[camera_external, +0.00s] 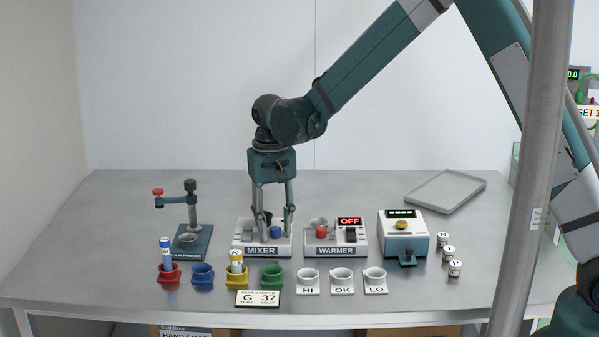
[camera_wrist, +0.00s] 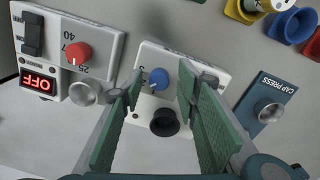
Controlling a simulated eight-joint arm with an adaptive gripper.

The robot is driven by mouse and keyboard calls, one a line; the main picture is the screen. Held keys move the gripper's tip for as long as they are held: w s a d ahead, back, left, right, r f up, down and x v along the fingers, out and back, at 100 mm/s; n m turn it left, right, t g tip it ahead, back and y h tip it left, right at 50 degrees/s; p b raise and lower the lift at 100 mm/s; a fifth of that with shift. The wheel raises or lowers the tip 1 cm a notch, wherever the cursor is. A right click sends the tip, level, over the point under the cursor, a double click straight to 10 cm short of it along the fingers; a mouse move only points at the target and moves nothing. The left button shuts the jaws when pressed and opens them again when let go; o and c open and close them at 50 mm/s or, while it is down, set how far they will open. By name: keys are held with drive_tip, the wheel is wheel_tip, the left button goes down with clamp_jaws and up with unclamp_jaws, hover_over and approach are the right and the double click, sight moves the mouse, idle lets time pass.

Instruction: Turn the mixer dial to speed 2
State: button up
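The mixer (camera_external: 262,251) is a white box with a MIXER label, a blue dial (camera_external: 276,232) on its front and a black cup (camera_external: 267,216) behind. In the wrist view the blue dial (camera_wrist: 159,78) lies between the tips of my gripper (camera_wrist: 160,86), with the black cup (camera_wrist: 165,122) nearer the camera. My gripper (camera_external: 276,234) points down over the mixer, fingers apart, one on each side of the dial. Gaps show between the fingers and the dial. The dial's setting is too small to read.
The warmer (camera_external: 336,251), with a red dial and an OFF display, stands close on the right. The cap press (camera_external: 190,244) is on the left. Coloured cups, including a blue one (camera_external: 202,274), stand in front. A grey tray (camera_external: 446,191) lies at the back right.

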sight(274, 228)
drive_tip(key=shift+r, duration=0.1)
idle(0.3)
wheel_tip(274, 228, up, 12)
idle(0.7)
drive_tip(key=shift+a, duration=0.1)
idle(0.4)
